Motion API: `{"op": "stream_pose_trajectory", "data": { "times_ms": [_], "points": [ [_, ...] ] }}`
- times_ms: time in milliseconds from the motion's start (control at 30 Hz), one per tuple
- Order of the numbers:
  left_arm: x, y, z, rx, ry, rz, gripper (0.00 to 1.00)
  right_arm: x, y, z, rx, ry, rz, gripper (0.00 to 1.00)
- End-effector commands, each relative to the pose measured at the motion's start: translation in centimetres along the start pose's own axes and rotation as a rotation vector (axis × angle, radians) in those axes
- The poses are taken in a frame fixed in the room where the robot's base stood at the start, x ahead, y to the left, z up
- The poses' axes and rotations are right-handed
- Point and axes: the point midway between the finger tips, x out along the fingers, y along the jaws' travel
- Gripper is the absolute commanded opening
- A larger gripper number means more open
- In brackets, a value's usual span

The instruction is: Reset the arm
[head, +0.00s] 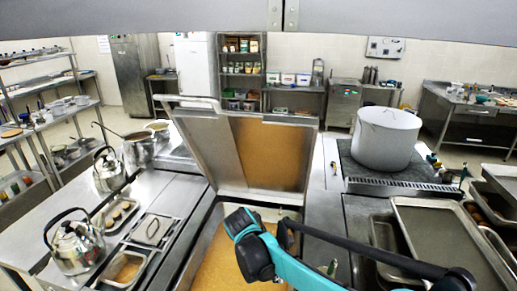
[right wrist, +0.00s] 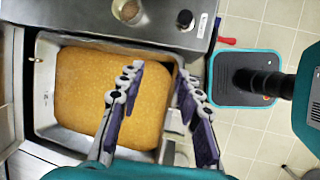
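My right arm (head: 285,262) reaches in from the bottom right of the head view, over the front of an open pan unit (head: 188,262). In the right wrist view my right gripper (right wrist: 160,72) has its two purple-padded fingers spread apart, with nothing held between them. Below them is the pan's yellow-brown inside (right wrist: 85,85), framed by a metal rim. The fingers hide part of its right edge; whether they touch it I cannot tell. My left gripper is not in either view.
The pan's lid (head: 195,140) stands raised behind it. A large white lidded pot (head: 386,138) is on the right stove. Kettles (head: 74,244) and small trays (head: 152,230) crowd the left counter. A metal tray (head: 440,235) lies at right. Tiled floor (right wrist: 240,130) shows beside the unit.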

Motion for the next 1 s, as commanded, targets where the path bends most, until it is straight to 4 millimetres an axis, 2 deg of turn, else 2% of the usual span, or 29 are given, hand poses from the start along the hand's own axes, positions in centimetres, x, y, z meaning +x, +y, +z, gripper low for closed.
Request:
{"op": "stream_pose_trajectory", "data": {
  "times_ms": [367, 567, 767, 1000],
  "points": [
    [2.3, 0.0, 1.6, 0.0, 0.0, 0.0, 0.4, 1.6, -1.4, 2.5, 0.164, 0.082, 0.006, 0.34],
    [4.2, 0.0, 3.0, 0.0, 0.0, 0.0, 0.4, 3.1, -3.1, 4.5, 0.322, 0.16, 0.01, 0.34],
    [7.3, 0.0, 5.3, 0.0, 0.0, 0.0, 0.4, 6.0, -6.4, 7.2, 0.586, 0.283, 0.009, 0.34],
    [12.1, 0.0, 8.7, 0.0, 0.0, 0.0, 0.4, 11.4, -12.4, 9.6, 1.041, 0.494, -0.007, 0.34]
  ]
}}
